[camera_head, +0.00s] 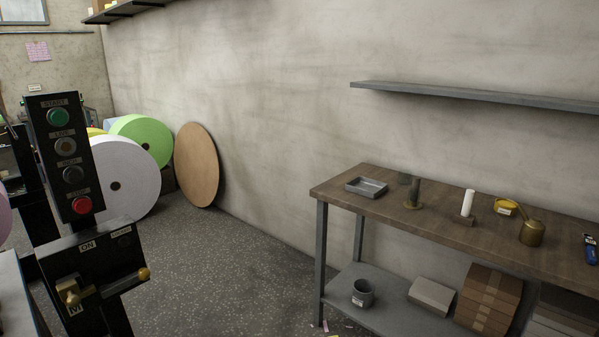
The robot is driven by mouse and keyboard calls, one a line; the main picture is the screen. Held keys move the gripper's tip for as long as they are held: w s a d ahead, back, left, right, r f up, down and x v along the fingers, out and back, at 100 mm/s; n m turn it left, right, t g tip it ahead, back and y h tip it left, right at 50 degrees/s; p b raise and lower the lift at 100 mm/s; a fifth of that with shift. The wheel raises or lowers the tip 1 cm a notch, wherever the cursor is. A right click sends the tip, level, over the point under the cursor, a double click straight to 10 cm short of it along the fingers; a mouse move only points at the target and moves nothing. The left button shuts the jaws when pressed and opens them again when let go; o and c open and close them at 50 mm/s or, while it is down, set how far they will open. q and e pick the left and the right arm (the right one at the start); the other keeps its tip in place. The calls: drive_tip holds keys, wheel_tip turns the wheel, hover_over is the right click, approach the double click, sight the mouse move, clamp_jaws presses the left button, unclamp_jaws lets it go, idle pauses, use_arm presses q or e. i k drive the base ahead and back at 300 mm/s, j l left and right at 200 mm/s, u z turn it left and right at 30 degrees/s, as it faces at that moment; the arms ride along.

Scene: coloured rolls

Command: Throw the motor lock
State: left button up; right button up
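A black control box (88,277) stands at the lower left on a dark post, with a small ON label near its top left. A lever (118,284) with a yellow ball knob points to the right across its front, tilted slightly up. At the lever's left end is a brass-coloured fitting (70,292), with a small pale label marked with a letter, perhaps M, below it. I cannot tell which part is the motor lock. Neither of my grippers is in view.
Above the box is a button panel (62,160) with a green START button, two darker buttons and a red one. White (133,190) and green (152,131) rolls and a brown disc (196,165) stand behind.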

sight(69, 292)
drive_tip(key=u, duration=1.3)
